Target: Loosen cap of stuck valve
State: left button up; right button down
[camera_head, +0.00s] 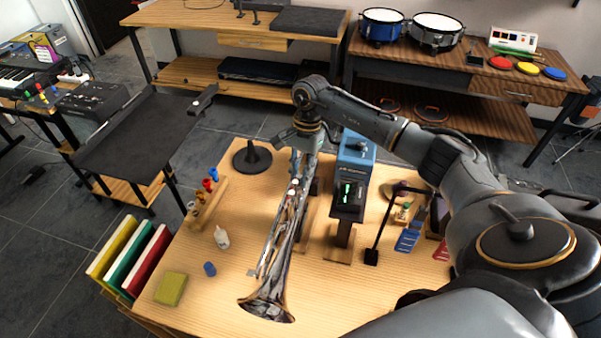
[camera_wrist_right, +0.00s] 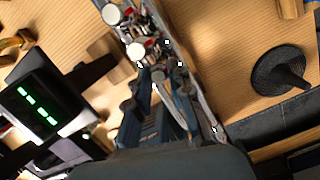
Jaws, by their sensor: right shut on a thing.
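A silver trumpet (camera_head: 283,238) stretches along the wooden table, its bell toward the near edge. Its valve section lies at the far end, below my right gripper (camera_head: 299,160). In the right wrist view, pale round valve caps (camera_wrist_right: 135,51) show in a row, with small red parts beside them. My right gripper (camera_wrist_right: 168,88) is shut at the end of this row, on a part of the trumpet's valve section. The fingers hide the gripped part, so I cannot tell exactly which cap it is. My left gripper is not in view.
The table (camera_head: 215,265) carries a black cone stand (camera_head: 252,157), a tuner with green lights (camera_head: 347,195), a blue box (camera_head: 356,150), a white bottle (camera_head: 221,237), a blue cap-like piece (camera_head: 209,269) and a yellow-green cloth or sponge (camera_head: 171,289).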

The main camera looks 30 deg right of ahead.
jog(key=shift+f+n+g+b, duration=0.15)
jog(key=shift+n+g+b, duration=0.25)
jog(key=shift+n+b, duration=1.9)
jog(key=shift+n+h+b, duration=0.6)
jog(key=shift+n+b, duration=0.65)
jog(key=shift+n, duration=0.35)
jog(key=shift+n+g+b, duration=0.3)
jog(key=shift+n+b, duration=0.15)
jog(key=shift+n, duration=0.25)
jog(key=c, duration=1.5)
grip_release()
jog(key=shift+o, duration=0.4)
jog(key=shift+s+d, duration=0.15)
